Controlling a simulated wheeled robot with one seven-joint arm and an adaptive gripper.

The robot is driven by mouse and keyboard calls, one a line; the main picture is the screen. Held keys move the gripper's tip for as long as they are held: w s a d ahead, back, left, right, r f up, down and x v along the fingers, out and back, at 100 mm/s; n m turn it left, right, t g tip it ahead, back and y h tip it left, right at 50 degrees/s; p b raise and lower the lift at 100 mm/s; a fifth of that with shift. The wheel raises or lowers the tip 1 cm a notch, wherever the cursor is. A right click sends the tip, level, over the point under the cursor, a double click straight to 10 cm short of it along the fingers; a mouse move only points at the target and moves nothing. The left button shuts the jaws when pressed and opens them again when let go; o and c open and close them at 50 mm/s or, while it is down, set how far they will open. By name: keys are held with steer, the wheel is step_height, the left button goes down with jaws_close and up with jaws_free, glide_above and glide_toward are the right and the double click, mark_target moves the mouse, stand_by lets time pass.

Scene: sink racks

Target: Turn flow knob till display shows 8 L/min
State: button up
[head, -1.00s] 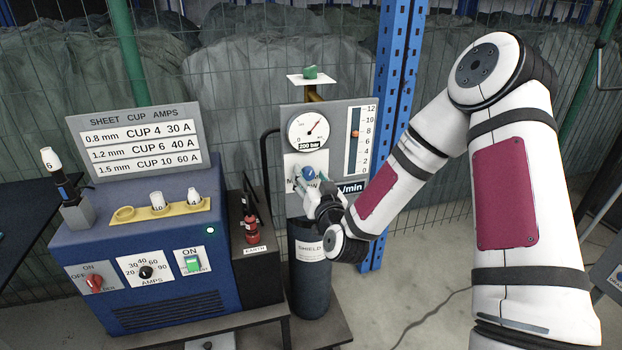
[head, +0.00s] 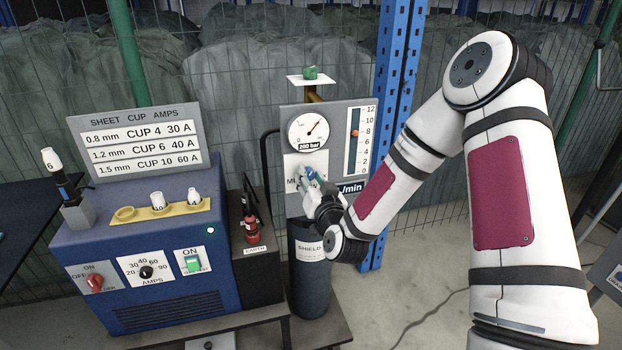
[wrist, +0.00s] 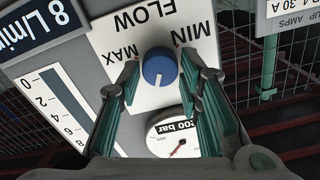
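The blue flow knob (wrist: 158,68) sits on a white plate marked FLOW, MIN and MAX in the wrist view. My gripper (wrist: 160,62) has one finger on each side of the knob, and a gap shows between the fingers and the knob. The display (wrist: 50,18) reads 8 L/min, upside down in the wrist view. In the head view my gripper (head: 310,176) is at the knob and partly covers it. The tube scale (head: 360,140) shows an orange float near 8. The display is partly hidden by my arm in the head view.
A pressure gauge (head: 308,130) marked 200 bar is just above the flow plate. A blue welding unit (head: 150,260) with switches and an amps dial stands to the left. A dark cylinder (head: 311,285) is below the panel. A blue post (head: 398,110) rises to the right.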

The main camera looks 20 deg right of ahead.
steer(key=shift+o, duration=0.8)
steer(key=s, duration=0.7)
steer(key=shift+s, duration=0.3)
